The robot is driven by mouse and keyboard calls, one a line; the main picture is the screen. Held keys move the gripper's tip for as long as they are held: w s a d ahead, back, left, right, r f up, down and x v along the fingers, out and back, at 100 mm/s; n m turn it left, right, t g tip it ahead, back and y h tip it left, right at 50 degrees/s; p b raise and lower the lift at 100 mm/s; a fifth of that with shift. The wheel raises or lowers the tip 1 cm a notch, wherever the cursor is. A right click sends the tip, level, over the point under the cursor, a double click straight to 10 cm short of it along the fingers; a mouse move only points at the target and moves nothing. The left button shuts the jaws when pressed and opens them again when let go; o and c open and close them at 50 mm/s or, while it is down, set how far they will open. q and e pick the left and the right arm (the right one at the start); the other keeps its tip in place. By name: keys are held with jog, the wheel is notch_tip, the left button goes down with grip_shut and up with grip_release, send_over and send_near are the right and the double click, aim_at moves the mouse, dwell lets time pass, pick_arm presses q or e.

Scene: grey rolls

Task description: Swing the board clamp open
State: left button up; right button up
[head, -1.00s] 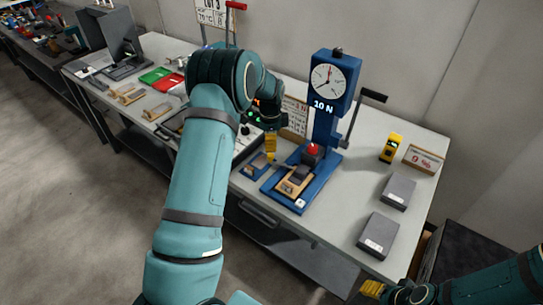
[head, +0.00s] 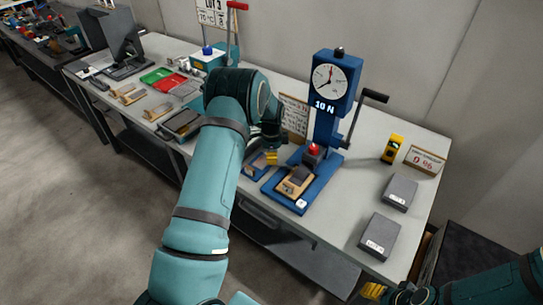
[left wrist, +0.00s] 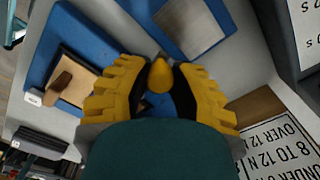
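A small blue fixture (head: 258,163) sits on the bench, left of the blue force press (head: 325,128). In the left wrist view a blue base with a flat grey plate (left wrist: 190,25) shows at the top. My left gripper (head: 271,158) is low over the small fixture. Its yellow fingers (left wrist: 160,72) are apart, on either side of a yellow rounded knob (left wrist: 160,77), with dark gaps beside it. I cannot tell whether they touch it. The clamp's arm is mostly hidden by my gripper. My right gripper (head: 373,291) is at the lower right, its fingers unclear.
The press base with a tan block (head: 297,181) and red knob (head: 314,150) stands close to the right of my left gripper. A placard (head: 294,116) stands behind. Grey boxes (head: 379,236) and a yellow device (head: 392,148) are further right.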

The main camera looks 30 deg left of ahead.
pick_arm(q)
grip_shut()
jog(key=n, duration=0.1)
jog(key=s+n, duration=0.1)
jog(key=n, duration=0.1)
jog(key=shift+s+d+n+b, duration=0.3)
jog(key=shift+n+b, duration=0.05)
jog(key=shift+n, duration=0.05)
jog(key=n, duration=0.1)
jog(key=s+d+n, duration=0.1)
jog(key=n, duration=0.1)
jog(key=shift+s+n, duration=0.1)
jog(key=shift+n, duration=0.2)
jog(key=d+n, duration=0.1)
jog(key=n, duration=0.1)
jog(key=s+n, duration=0.1)
jog(key=n, duration=0.1)
jog(key=shift+d, duration=0.4)
jog(key=shift+s+d+n, duration=0.1)
jog(key=shift+d+n, duration=0.25)
jog(key=shift+n, duration=0.55)
jog(key=shift+s+d+n, duration=0.1)
jog(key=shift+d+n, duration=0.2)
jog(key=shift+n, duration=0.6)
jog(key=o, duration=0.9)
grip_release()
jog(key=shift+d, duration=0.1)
jog(key=shift+o, duration=0.2)
